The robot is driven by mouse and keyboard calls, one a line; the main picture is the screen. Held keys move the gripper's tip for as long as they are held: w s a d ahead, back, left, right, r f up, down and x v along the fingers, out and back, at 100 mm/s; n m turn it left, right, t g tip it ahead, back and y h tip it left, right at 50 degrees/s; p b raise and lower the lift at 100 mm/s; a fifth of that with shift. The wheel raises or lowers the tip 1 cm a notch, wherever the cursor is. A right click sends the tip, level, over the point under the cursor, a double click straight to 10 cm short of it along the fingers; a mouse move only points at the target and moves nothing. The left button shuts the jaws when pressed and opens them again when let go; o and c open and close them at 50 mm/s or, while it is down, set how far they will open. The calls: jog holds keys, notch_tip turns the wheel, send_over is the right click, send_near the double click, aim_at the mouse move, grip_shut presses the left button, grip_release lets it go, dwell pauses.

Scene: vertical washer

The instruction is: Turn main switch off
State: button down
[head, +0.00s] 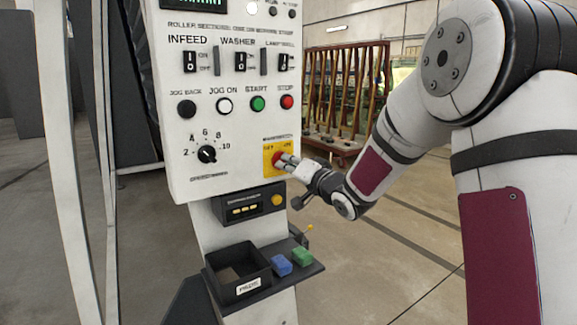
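The main switch (276,157) is a red rotary knob on a yellow plate at the lower right of the white control panel (225,125). Small lettering above it is too blurred to read fully. My gripper (284,159) is at the switch from the right, its fingertips at the red knob and covering part of it. I cannot tell whether the fingers grip the knob or only touch it. The knob's angle is partly hidden by the fingers.
Below are a dark box with a yellow knob (277,200) and a shelf with a black bin (238,272). Open floor lies right.

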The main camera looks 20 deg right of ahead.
dwell(0.4)
jog(key=shift+n+b, duration=6.7)
jog(key=shift+n, duration=2.3)
jog(key=c, duration=1.7)
grip_release()
jog(key=shift+s+d, duration=0.1)
